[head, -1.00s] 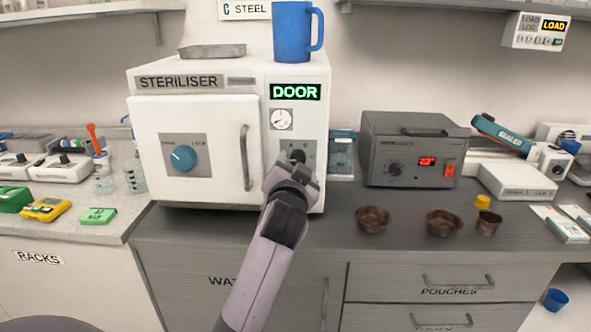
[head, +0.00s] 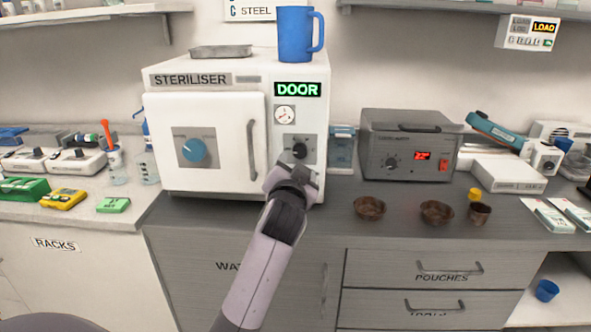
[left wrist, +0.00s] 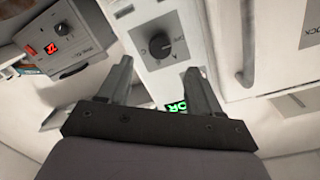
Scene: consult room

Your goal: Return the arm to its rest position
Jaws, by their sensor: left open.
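My left gripper (head: 291,172) is in front of the lower right of the white steriliser (head: 230,80), just below a dark knob (head: 299,150) on its control panel. In the left wrist view the two fingers (left wrist: 158,70) stand apart with nothing between them. The dark knob (left wrist: 160,47) shows beyond the fingertips, apart from them as far as I can tell. The steriliser door (head: 225,125) is shut, and a green DOOR display (head: 297,90) is lit above. My right gripper is not in view.
A blue mug (head: 294,35) and a metal tray (head: 220,51) stand on the steriliser. Right of it, the counter holds a grey unit (head: 405,140) with a red display and several brown bowls, including one near the front edge (head: 370,208). Drawers (head: 430,265) are below.

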